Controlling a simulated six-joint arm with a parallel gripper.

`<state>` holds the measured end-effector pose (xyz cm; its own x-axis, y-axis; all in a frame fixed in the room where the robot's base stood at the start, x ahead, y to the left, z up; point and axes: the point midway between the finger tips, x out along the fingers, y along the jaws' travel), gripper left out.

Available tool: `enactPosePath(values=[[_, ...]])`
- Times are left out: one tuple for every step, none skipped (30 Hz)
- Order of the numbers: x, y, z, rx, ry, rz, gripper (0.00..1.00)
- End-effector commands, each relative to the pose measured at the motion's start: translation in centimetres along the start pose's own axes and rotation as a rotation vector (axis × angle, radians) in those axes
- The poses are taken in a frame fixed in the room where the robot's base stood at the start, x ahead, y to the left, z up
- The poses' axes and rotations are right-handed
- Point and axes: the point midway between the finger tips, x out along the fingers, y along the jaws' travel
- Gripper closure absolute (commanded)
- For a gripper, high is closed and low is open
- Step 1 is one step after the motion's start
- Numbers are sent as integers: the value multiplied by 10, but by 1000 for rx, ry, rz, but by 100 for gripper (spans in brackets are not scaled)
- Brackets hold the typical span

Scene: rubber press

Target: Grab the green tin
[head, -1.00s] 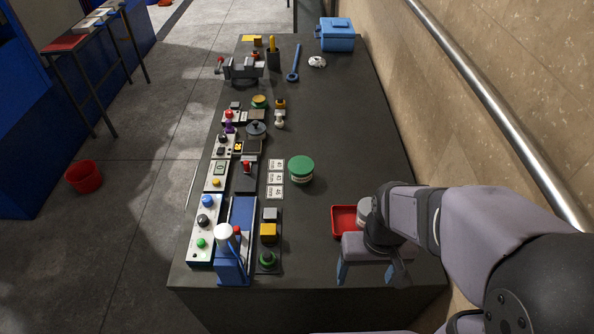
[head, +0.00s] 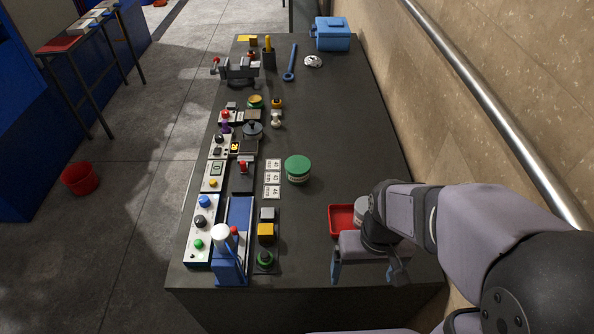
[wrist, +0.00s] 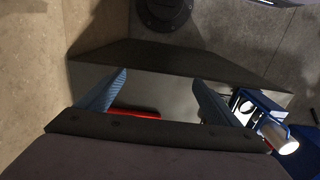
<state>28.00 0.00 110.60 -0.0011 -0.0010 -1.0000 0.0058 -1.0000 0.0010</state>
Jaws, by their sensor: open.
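The tin does not show in the wrist view.
A red tray (head: 341,218) lies just behind my gripper. A blue press (head: 229,262) and button boxes (head: 203,222) line the left side. White label cards (head: 272,179) lie close left of the tin. A wall with a metal rail (head: 468,84) runs along the right.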

Motion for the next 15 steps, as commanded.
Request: enactPosePath(values=[[-2, 0, -1, 0, 2, 0, 13], [-4, 0, -1, 0, 3, 0, 13], [-8, 0, -2, 0, 5, 0, 13], [-11, 0, -2, 0, 5, 0, 13], [-14, 0, -2, 0, 6, 0, 13], [-20, 0, -2, 0, 6, 0, 13], [-25, 0, -2, 0, 8, 0, 13], [-29, 0, -2, 0, 8, 0, 13], [-34, 0, -2, 0, 6, 0, 13], [-38, 0, -2, 0, 7, 0, 13], [-43, 0, -2, 0, 7, 0, 13], [-50, 0, -2, 0, 7, 0, 13], [-49, 1, -3, -16, 8, 6, 13], [-43, 2, -10, -63, 11, 23, 13], [-40, 5, -17, -117, 17, 44, 13]])
